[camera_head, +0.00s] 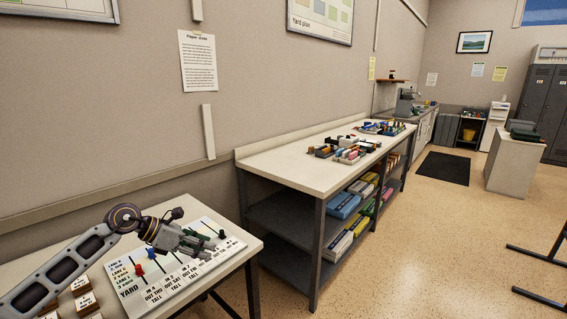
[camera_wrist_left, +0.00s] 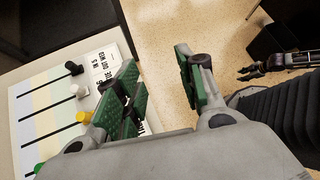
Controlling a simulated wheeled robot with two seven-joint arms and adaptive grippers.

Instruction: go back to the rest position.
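My left gripper (camera_head: 200,243) is over the white yard board (camera_head: 172,287) on the near table, its arm coming in from the left. In the left wrist view its two green-padded fingers (camera_wrist_left: 160,88) stand apart with nothing between them; floor and a board edge show beyond. What looks like my right gripper (camera_wrist_left: 248,73) shows small at the upper right of that view, apart from the table; its opening is too small to judge. The right arm does not show in the head view.
The board carries coloured knobs, among them a red one (camera_head: 139,270) and a yellow one (camera_wrist_left: 84,117). Small labelled blocks (camera_head: 86,303) lie at the table's near left. A long workbench (camera_head: 290,180) with shelves stands beyond. Floor (camera_head: 430,240) to the right is mostly clear.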

